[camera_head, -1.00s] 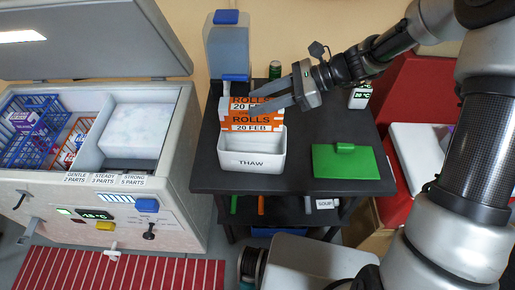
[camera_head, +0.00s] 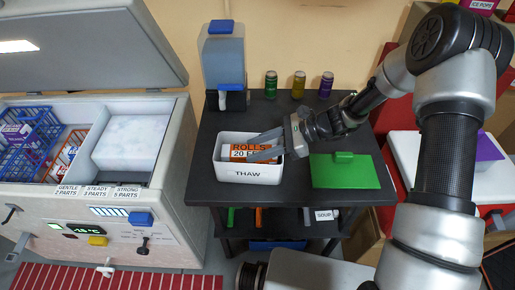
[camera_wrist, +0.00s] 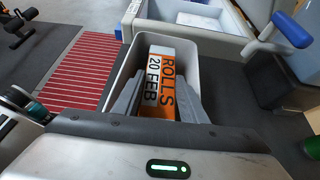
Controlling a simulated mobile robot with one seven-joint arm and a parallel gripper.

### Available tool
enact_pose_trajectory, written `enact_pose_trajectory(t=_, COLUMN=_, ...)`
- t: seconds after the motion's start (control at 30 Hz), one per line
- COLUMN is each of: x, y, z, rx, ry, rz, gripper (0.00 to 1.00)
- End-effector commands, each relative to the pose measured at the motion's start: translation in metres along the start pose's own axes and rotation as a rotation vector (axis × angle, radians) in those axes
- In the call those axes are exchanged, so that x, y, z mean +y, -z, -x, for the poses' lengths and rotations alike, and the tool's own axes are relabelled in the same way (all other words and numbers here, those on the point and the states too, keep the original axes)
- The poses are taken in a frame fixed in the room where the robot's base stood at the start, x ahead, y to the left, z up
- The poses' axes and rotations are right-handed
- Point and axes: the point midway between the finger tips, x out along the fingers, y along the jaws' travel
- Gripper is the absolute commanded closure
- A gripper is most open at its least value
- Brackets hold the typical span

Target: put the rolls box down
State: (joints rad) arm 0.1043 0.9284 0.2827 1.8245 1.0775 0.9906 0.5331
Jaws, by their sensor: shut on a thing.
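The rolls box (camera_head: 242,150), white and orange with "ROLLS 20 FEB" on it, is inside the white THAW tub (camera_head: 249,173) on the dark cart. My gripper (camera_head: 264,148) reaches in from the right and is shut on the box. In the wrist view the box (camera_wrist: 165,75) sits between the two grey fingers (camera_wrist: 160,97), within the walls of the tub (camera_wrist: 200,80). The box's lower part is hidden, so I cannot tell whether it touches the tub floor.
A green board (camera_head: 345,171) lies right of the tub on the cart (camera_head: 290,117). A blue-capped dispenser (camera_head: 222,60) and three cans (camera_head: 299,85) stand behind. The open freezer chest (camera_head: 90,190) is at left, with wire baskets inside.

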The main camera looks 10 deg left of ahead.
Motion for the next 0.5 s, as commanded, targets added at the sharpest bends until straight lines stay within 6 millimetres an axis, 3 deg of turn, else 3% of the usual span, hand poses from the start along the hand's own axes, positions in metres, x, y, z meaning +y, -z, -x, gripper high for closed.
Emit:
enact_pose_trajectory(t=0.23, x=0.0, y=0.0023, z=-0.0016, rx=-0.001, ry=0.0, rz=0.0, gripper=1.0)
enact_pose_trajectory(t=0.27, x=0.0002, y=0.0028, z=-0.0016, rx=0.0, ry=0.0, rz=0.0, gripper=0.6)
enact_pose_trajectory(t=0.3, x=0.0002, y=0.002, z=-0.0011, rx=0.0, ry=0.0, rz=0.0, gripper=0.54)
enact_pose_trajectory(t=0.5, x=0.0002, y=0.002, z=-0.001, rx=0.0, ry=0.0, rz=0.0, gripper=0.54)
